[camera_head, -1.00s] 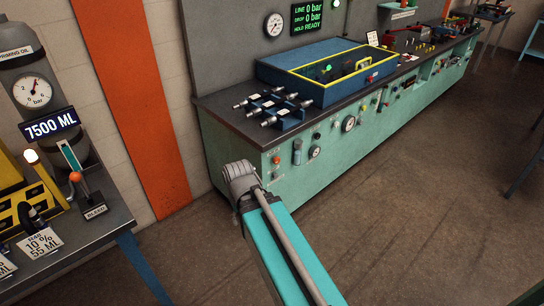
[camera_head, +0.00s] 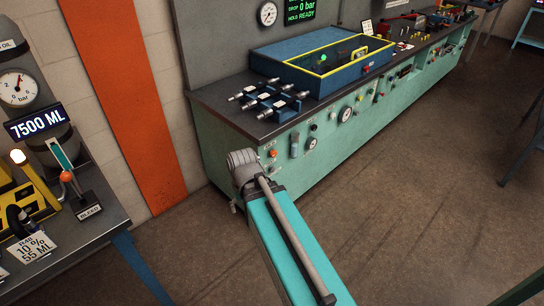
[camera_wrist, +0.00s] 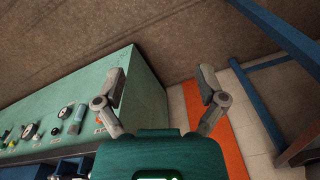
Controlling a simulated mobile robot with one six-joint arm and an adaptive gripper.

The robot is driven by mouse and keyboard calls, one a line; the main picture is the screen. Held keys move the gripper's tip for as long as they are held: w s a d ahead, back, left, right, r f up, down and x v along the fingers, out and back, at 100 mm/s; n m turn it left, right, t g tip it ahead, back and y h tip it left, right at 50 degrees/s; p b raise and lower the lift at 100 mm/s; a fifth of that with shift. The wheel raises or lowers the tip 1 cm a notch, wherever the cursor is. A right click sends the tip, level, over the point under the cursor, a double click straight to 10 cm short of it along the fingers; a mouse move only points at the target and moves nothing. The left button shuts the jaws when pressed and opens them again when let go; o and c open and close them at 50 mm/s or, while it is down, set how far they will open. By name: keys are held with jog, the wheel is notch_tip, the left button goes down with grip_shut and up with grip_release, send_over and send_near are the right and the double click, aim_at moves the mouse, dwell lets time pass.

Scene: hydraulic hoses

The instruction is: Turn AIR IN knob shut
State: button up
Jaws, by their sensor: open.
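The AIR IN knob cannot be picked out, as the labels on the green bench (camera_head: 222,155) are too small to read.
A blue case with a yellow rim (camera_head: 300,58) and a blue rack with metal fittings (camera_head: 268,103) stand on the bench top. A grey table (camera_head: 85,225) with a 7500 ML display (camera_head: 38,122) is at left.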

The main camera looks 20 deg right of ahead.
jog(key=w+d+f+m+t+y+b, duration=0.3)
jog(key=w+f+m+y+b, duration=0.15)
jog(key=w+f+b, duration=0.65)
jog(key=m+t+y+b, duration=0.1)
jog(key=m+t+b, duration=1.5)
jog(key=b, duration=1.2)
send_near(274, 154)
jog(key=s+d+m+g, duration=0.1)
jog(key=s+d+r+m+g, duration=0.1)
jog(key=s, duration=0.1)
jog(key=shift+r, duration=0.15)
jog(key=shift+w, duration=0.1)
jog(key=x, duration=1.3)
jog(key=shift+w+a, duration=0.3)
